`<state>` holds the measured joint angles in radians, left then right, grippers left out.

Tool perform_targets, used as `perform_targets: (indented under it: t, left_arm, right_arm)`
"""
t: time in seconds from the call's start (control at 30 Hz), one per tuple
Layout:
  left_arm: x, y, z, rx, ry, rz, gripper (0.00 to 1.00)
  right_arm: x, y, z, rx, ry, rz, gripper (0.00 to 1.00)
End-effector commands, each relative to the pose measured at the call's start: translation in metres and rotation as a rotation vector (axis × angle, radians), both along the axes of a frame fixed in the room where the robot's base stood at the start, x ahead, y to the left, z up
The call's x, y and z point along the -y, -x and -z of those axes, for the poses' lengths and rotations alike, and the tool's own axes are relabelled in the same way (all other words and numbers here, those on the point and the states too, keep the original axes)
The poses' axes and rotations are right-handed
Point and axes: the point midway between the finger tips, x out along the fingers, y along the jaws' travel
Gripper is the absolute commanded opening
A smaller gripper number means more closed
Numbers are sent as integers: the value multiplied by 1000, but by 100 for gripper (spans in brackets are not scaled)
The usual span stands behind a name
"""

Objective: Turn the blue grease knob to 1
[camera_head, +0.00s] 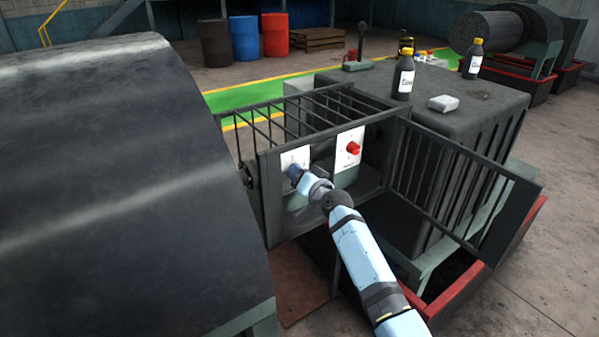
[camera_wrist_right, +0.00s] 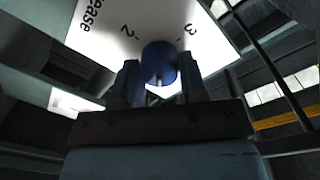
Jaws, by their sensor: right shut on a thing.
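The blue grease knob (camera_wrist_right: 159,62) sits on a white label plate (camera_wrist_right: 180,18) in the right wrist view. The plate reads "ease", with the numbers 2 and 3 visible; I see no 1, and the knob's pointer is not clear. My right gripper (camera_wrist_right: 158,85) is shut on the knob, one finger on each side. In the head view, my right gripper (camera_head: 297,174) reaches into the open cage at the left white plate (camera_head: 295,157) and hides most of the knob. My left gripper is not in view.
A red knob (camera_head: 353,148) on a second white plate (camera_head: 347,160) is just right of my gripper. The barred cage door (camera_head: 455,185) stands open at right. A large dark drum (camera_head: 100,150) fills the left. Bottles (camera_head: 403,76) stand on the housing.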

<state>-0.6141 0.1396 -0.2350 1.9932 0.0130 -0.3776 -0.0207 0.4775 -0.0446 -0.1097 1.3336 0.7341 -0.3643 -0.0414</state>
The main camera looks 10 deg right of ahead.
Motion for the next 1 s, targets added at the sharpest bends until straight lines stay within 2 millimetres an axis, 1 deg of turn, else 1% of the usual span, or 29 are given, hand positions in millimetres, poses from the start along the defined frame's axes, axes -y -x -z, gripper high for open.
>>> perform_targets:
  t: [0.03,0.5,0.7,1.0]
  left_arm:
    - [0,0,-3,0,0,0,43]
    - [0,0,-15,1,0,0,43]
    - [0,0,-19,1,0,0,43]
    - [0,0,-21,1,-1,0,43]
  right_arm:
    - [0,0,-3,-16,-43,1,15]
    - [1,-1,-3,-175,-433,1,15]
    - [1,-1,-2,-224,-553,1,15]
    - [2,-1,-1,-263,-647,1,15]
